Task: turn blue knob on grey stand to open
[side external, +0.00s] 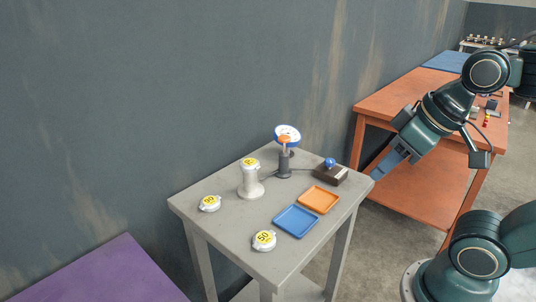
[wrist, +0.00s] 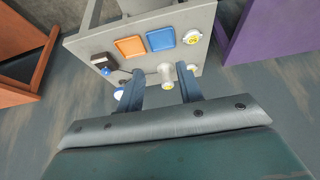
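A dark grey stand (side external: 284,164) on the grey table carries a round blue-and-white head (side external: 288,131) with an orange part on its front. The head shows partly in the wrist view (wrist: 119,94), beside my left finger. A blue ball knob (side external: 330,162) sits on a dark brown box (side external: 331,175) to the right of the stand; the knob also shows in the wrist view (wrist: 105,71). My gripper (side external: 378,172) is off the table's right side in the side view, apart from everything. In the wrist view my gripper (wrist: 161,78) has its fingers spread and empty.
The grey table (side external: 233,230) also holds a white pedestal (side external: 250,181), an orange tray (side external: 319,199), a blue tray (side external: 296,221) and two white discs with yellow labels (side external: 209,203) (side external: 264,240). A wall stands behind. An orange table (side external: 425,185) is at right, a purple surface (side external: 95,275) at lower left.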

